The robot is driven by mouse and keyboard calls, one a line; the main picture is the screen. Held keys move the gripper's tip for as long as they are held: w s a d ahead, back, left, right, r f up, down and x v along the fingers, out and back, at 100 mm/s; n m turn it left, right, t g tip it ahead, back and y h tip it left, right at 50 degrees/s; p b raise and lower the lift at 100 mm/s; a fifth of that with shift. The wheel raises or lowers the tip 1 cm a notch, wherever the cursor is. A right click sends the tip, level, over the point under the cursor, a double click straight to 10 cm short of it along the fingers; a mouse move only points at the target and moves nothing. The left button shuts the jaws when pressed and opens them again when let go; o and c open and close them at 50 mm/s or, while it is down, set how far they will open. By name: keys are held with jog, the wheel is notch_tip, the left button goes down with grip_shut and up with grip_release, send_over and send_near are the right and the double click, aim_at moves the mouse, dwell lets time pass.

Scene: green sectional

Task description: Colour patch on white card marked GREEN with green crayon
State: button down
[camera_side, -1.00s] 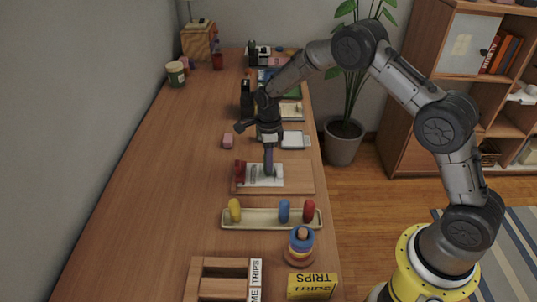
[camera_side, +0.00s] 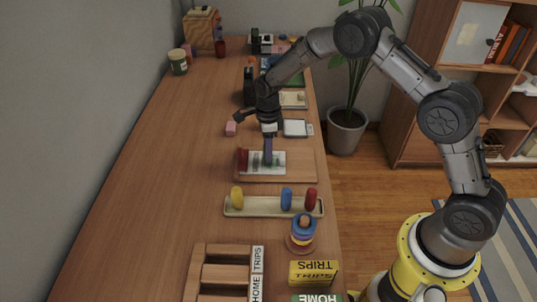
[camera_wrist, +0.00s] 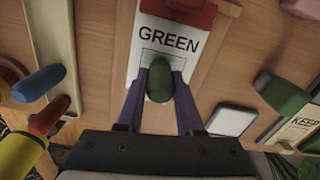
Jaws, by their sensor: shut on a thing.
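The white card (camera_wrist: 145,67) has a red end and the word GREEN, with a thin-outlined box below the word. In the side view the card (camera_side: 279,169) lies on a wooden board (camera_side: 302,166), with a red piece (camera_side: 243,159) at its left end. My gripper (camera_wrist: 160,78) is shut on a dark green crayon (camera_wrist: 159,84), one purple finger on each side. In the side view my gripper (camera_side: 268,158) points straight down over the card's middle. The crayon hides much of the box. I cannot tell whether its tip touches the card or how much green is there.
A long tray (camera_side: 262,212) in front of the board holds a yellow, a blue and a red crayon. A small white-faced tablet (camera_side: 296,128) lies behind. The table's left side is clear.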

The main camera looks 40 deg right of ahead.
jog(key=shift+w+d, duration=1.6)
jog(key=shift+d, duration=0.1)
jog(key=shift+s+a, duration=3)
jog(key=shift+a, duration=0.05)
jog(key=shift+w+r, duration=0.15)
jog(key=shift+r, duration=0.8)
notch_tip(320, 180, up, 6)
jog(key=shift+d, duration=0.15)
